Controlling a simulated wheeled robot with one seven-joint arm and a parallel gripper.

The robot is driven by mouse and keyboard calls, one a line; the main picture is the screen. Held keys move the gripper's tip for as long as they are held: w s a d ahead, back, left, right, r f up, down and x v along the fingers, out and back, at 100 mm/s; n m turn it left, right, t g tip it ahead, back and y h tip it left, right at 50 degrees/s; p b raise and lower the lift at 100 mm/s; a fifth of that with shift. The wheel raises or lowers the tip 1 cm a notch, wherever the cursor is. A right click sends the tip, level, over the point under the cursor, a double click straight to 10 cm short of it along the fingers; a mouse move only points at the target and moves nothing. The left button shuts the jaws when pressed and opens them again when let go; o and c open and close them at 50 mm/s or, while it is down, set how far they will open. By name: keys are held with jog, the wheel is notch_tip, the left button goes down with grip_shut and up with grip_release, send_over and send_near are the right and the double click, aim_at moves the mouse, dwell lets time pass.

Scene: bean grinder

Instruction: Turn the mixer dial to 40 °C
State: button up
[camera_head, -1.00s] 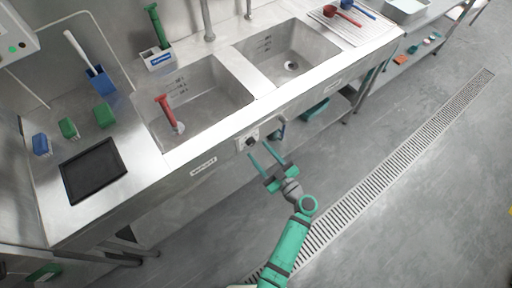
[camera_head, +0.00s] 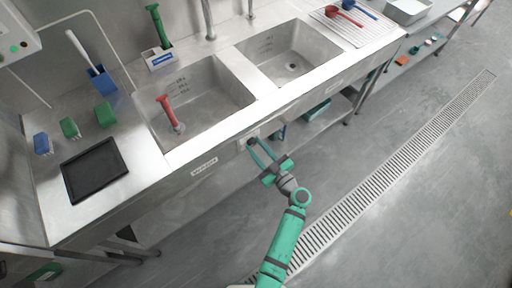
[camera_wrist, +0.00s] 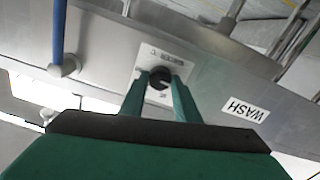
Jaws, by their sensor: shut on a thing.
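The mixer dial (camera_wrist: 160,78) is a round black knob on a white plate (camera_wrist: 174,57) on the steel front panel of the sink unit. In the wrist view my gripper (camera_wrist: 160,82) has its two green fingers on either side of the knob, shut on it. In the head view my gripper (camera_head: 255,144) reaches the panel below the sink divider, and its fingertips cover most of the dial. The plate (camera_head: 243,141) shows beside them. The plate's marks are too small to read, so I cannot tell the temperature set.
A "WASH" label (camera_wrist: 245,109) is on the panel near the dial. A blue pipe (camera_wrist: 58,32) with a fitting runs close by in the wrist view. Above are two sink basins (camera_head: 200,100), one holding a red-handled brush (camera_head: 168,108). The floor around my arm is clear.

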jog(key=shift+m, duration=0.3)
jog(key=m, duration=0.3)
jog(key=shift+a, duration=0.1)
jog(key=m, duration=0.3)
jog(key=shift+d, duration=0.2)
jog(key=m, duration=0.5)
jog(key=shift+s+m, duration=0.1)
jog(key=shift+m, duration=0.2)
jog(key=m, duration=1.1)
jog(key=shift+a+f+m, duration=0.1)
jog(key=shift+m, duration=0.2)
jog(key=o, duration=1.1)
jog(key=shift+c, duration=0.2)
